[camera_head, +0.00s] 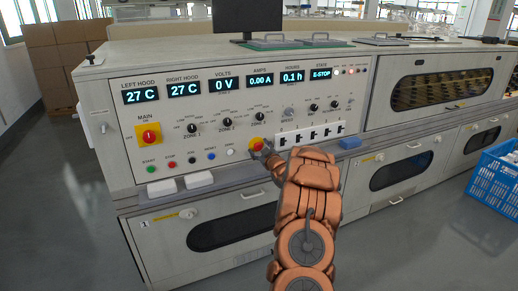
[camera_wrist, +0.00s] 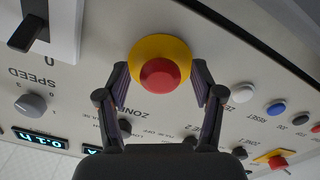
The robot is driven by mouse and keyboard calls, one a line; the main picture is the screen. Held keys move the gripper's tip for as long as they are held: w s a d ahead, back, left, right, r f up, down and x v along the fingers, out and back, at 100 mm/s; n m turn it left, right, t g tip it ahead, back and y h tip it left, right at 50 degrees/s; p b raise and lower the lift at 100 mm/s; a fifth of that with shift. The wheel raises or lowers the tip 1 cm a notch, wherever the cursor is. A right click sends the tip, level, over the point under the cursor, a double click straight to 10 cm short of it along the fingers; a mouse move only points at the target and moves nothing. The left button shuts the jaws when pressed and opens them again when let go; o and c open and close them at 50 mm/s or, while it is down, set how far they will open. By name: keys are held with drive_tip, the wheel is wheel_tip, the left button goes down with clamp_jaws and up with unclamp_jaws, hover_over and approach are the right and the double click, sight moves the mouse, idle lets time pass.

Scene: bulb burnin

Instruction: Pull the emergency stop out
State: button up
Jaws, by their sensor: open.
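The emergency stop is a red mushroom button on a round yellow base. It shows in the wrist view (camera_wrist: 160,76), upside down, between my fingers. In the head view the emergency stop (camera_head: 257,144) sits low on the panel, right of the coloured buttons. My gripper (camera_head: 268,152) is at it, with part of the hand in front. In the wrist view my gripper (camera_wrist: 162,92) is open, one finger on each side of the red cap. Gaps show between the fingers and the cap. The state display (camera_head: 321,74) reads E-STOP.
The main switch (camera_head: 149,135) is red on yellow at the panel's left. Several coloured buttons (camera_head: 191,159) lie left of the stop. A blue crate (camera_head: 496,175) stands on the floor at the right.

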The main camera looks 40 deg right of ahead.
drive_tip(key=shift+w+d, duration=0.1)
drive_tip(key=shift+w, duration=0.15)
clamp_jaws()
idle(0.6)
